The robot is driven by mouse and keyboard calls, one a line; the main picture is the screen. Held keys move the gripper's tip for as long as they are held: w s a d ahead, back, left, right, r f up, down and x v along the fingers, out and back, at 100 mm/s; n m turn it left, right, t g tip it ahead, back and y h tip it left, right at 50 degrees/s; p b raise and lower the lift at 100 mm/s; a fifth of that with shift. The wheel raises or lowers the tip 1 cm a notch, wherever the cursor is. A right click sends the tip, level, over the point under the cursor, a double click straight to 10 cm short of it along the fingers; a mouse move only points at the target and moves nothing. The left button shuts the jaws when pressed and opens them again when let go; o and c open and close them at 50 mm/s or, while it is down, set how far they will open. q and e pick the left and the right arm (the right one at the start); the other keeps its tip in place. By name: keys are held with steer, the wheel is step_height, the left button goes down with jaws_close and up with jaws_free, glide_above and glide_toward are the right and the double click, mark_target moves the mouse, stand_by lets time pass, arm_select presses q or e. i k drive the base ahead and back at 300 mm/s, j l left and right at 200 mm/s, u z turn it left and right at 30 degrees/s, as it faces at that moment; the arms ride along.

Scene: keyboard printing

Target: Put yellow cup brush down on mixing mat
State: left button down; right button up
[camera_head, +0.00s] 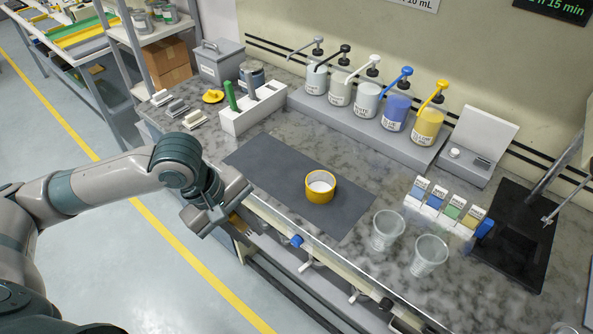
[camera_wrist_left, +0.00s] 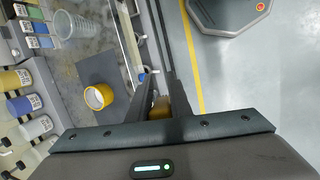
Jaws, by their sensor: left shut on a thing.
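My left gripper (camera_head: 226,206) is at the front edge of the counter, left of and in front of the dark grey mixing mat (camera_head: 262,160). It is shut on the brush (camera_head: 241,225), and the brush's tan, bristle-like part shows below the fingers. In the left wrist view, a yellow-brown part of the brush (camera_wrist_left: 160,106) shows between the two fingers; the rest is hidden. A round yellow cup (camera_head: 317,195) with a pale inside stands on the mat, apart from the gripper. It also shows in the left wrist view (camera_wrist_left: 97,97). My right gripper is not in view.
Clear cups (camera_head: 388,231) stand right of the mat. A white holder (camera_head: 251,115) with a green item is behind it. Several pump jars (camera_head: 427,126) line the back. A rail with blue-knobbed clamps (camera_head: 297,241) runs along the front edge. The mat's left part is bare.

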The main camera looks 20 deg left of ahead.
mark_target(282, 174)
steer(key=i, duration=0.9)
